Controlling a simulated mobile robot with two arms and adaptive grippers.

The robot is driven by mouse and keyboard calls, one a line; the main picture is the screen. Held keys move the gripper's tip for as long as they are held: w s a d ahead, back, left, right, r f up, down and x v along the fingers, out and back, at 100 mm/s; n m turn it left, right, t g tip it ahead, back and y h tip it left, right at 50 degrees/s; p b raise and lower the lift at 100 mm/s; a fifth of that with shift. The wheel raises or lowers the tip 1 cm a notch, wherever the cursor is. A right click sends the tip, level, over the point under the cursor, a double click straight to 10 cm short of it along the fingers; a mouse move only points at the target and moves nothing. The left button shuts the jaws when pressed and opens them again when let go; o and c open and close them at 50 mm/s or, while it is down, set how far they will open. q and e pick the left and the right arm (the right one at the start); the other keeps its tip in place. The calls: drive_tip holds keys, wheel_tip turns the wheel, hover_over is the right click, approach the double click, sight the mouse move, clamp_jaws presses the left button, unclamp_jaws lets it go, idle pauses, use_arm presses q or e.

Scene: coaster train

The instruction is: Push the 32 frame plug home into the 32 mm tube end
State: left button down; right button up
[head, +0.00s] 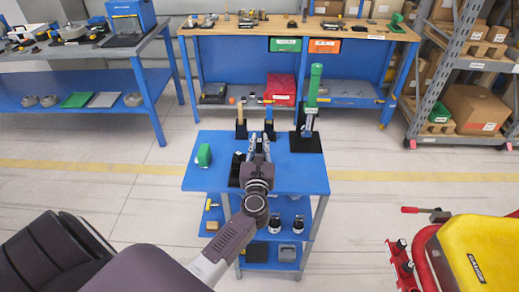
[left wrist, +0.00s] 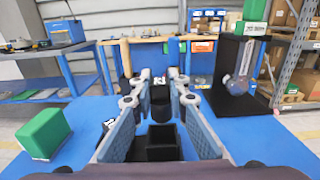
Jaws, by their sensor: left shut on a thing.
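My left gripper (head: 260,146) is over the blue cart top, and its two fingers also show in the left wrist view (left wrist: 162,120). It is shut on a dark part that I take to be the frame plug. Between the fingers, the left wrist view shows a black round piece (left wrist: 161,103) and a nearer black square piece with an open top (left wrist: 162,142). I cannot tell which is the plug and which belongs to the tube end, nor whether they touch. In the head view the gripper hides this spot. My right gripper is not in view.
The blue cart (head: 310,172) has clear room at its right front. A green block (head: 204,155) stands at its left. A tall green-topped tool (head: 313,90) stands on a black base at the back right. A wooden-handled tool (head: 240,113) stands at the back.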

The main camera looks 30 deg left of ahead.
sight(259, 140)
use_arm(q)
wheel_tip(259, 140, up, 14)
drive_tip(key=p, duration=0.3)
idle(1.0)
